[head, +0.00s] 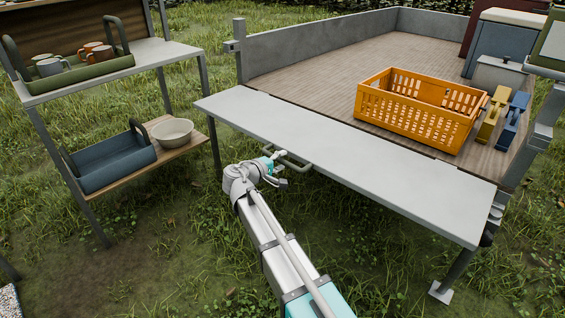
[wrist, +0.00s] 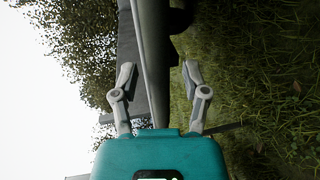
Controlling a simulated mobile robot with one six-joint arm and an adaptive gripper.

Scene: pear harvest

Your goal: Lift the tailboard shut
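The tailboard (head: 350,150) is a flat grey panel, folded down and lying about level at the trailer's near end. A bar handle (head: 295,164) sticks out from its near long edge. My gripper (head: 279,155) is at this edge, beside the left part of the handle; in the head view I cannot tell if they touch. In the wrist view my gripper (wrist: 158,70) is open, its two fingers spread. The tailboard (wrist: 151,60) appears there edge-on as a grey strip between and beyond the fingers. The handle is not clear in that view.
The trailer bed (head: 345,65) holds an orange crate (head: 415,119), yellow and blue tools (head: 502,115) and boxes (head: 495,45) behind. A shelf rack (head: 165,51) with trays and mugs stands left. A trailer leg (head: 452,275) stands at right. Grass lies below the tailboard.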

